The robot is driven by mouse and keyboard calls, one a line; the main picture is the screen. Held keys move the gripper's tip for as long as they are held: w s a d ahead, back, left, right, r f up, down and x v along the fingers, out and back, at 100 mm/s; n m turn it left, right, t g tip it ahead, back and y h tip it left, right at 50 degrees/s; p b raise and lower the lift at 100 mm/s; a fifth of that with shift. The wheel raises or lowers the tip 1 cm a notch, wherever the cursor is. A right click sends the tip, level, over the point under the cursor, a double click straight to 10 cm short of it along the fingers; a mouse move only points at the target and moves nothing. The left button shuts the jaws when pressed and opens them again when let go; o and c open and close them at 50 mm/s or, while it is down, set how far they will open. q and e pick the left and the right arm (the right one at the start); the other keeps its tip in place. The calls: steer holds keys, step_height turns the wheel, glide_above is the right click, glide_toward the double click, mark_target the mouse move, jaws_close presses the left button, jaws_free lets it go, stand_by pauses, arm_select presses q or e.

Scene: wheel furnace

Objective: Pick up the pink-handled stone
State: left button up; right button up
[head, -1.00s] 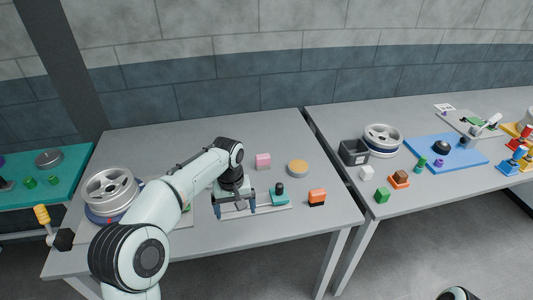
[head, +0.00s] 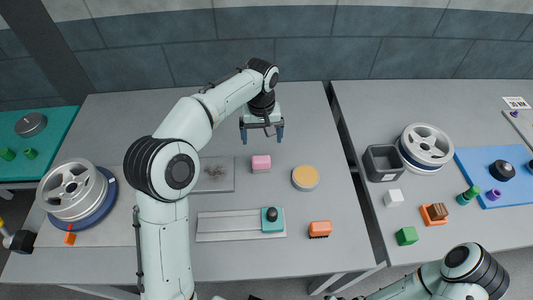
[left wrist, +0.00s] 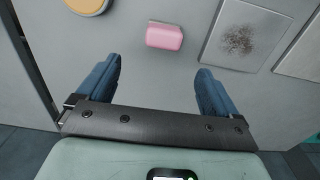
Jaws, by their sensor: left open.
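The pink-handled stone (head: 261,163) is a small block with a pink top on the grey table, just right of a grey plate with a dark speckled patch. In the left wrist view the pink block (left wrist: 164,36) lies beyond my fingertips, roughly centred between them. My left gripper (head: 262,137) is open and empty, on the wall side of the block and apart from it. Its two blue fingers (left wrist: 158,78) are spread wide in the left wrist view. Part of my right arm shows at the bottom right of the head view; its gripper is not visible.
The speckled plate (head: 214,186) lies left of the block. An orange-topped round tin (head: 305,178) stands to the right. A rail with a teal slider (head: 272,225) and an orange brush (head: 320,229) lie nearer the front. A wheel (head: 72,190) stands at the left. The table's back area is clear.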

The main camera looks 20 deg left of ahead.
mark_target(261, 158)
arm_select(q)
steer(key=f, duration=0.4)
steer(key=s+f+b, duration=0.1)
steer(key=f, duration=0.1)
steer(key=shift+f, duration=0.2)
steer(key=shift+w+f, duration=0.15)
steer(key=shift+f, duration=0.4)
step_height(261, 158, down, 5)
steer(key=shift+r, duration=0.1)
arm_select(e)
steer(key=shift+s+f, duration=0.95)
arm_select(q)
steer(key=shift+c, duration=0.3)
steer(key=c, duration=1.1)
steer(key=shift+r+p, duration=1.5)
steer(key=shift+r, duration=8.5)
steer(key=shift+c, duration=0.2)
arm_select(e)
steer(key=shift+w+r, duration=0.9)
steer(key=shift+r, duration=0.2)
steer(key=shift+w+r, duration=0.9)
steer(key=shift+r, duration=0.15)
